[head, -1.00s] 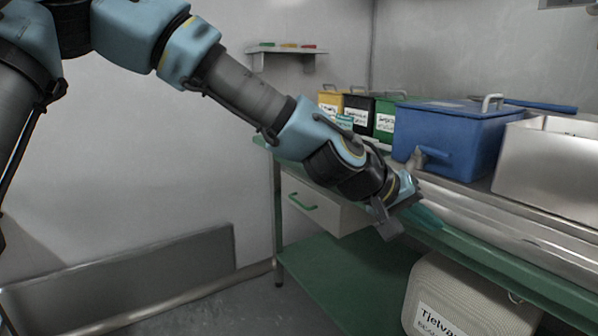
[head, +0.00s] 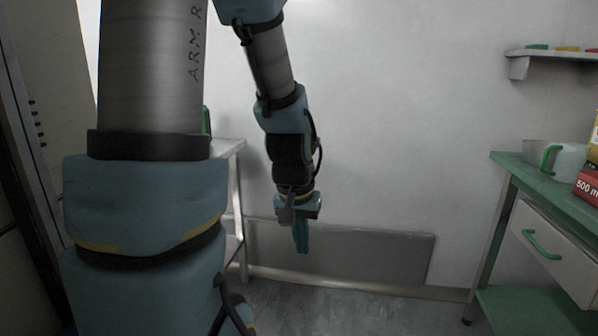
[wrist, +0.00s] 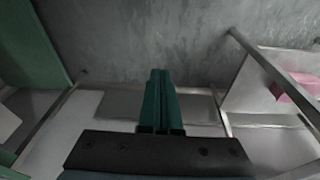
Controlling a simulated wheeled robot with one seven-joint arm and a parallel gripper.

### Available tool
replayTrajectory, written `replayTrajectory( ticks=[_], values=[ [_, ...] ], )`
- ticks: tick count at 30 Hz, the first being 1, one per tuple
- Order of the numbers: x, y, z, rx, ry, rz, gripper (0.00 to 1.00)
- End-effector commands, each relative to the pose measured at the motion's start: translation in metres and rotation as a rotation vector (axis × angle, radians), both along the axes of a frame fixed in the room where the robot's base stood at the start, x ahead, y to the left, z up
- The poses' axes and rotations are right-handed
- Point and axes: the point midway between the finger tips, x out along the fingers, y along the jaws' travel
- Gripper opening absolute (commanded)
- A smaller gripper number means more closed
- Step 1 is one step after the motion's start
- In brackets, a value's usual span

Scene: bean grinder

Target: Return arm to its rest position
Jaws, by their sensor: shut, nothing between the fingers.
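My arm hangs down in front of the white wall in the head view. My gripper (head: 301,240) is at its lower end, pointing down, with its green fingers together and nothing between them. In the wrist view my gripper (wrist: 158,80) also shows its two green fingers side by side and touching, over the grey floor. It touches nothing that I can see.
A green-topped bench (head: 505,163) with a drawer (head: 553,250) stands at the right, bearing a pale green-handled container (head: 568,163). A metal table (head: 233,150) stands at the left behind my arm. A grey panel (head: 380,258) leans along the wall. The floor between is clear.

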Motion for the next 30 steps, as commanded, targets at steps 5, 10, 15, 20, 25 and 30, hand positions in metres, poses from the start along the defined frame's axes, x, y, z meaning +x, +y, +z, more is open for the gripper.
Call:
replayTrajectory(
  ticks=[5,10,15,20,25,30],
  values=[
    [-0.020,0.074,0.007,0.037,0.032,0.167,0.00],
    [-0.024,0.082,0.043,0.041,0.041,0.185,0.00],
    [-0.024,0.081,0.079,0.040,0.041,0.183,0.00],
    [-0.023,0.081,0.126,0.040,0.040,0.182,0.00],
    [-0.023,0.080,0.172,0.040,0.040,0.182,0.00],
    [-0.023,0.080,0.195,0.040,0.040,0.182,0.00]
  ],
)
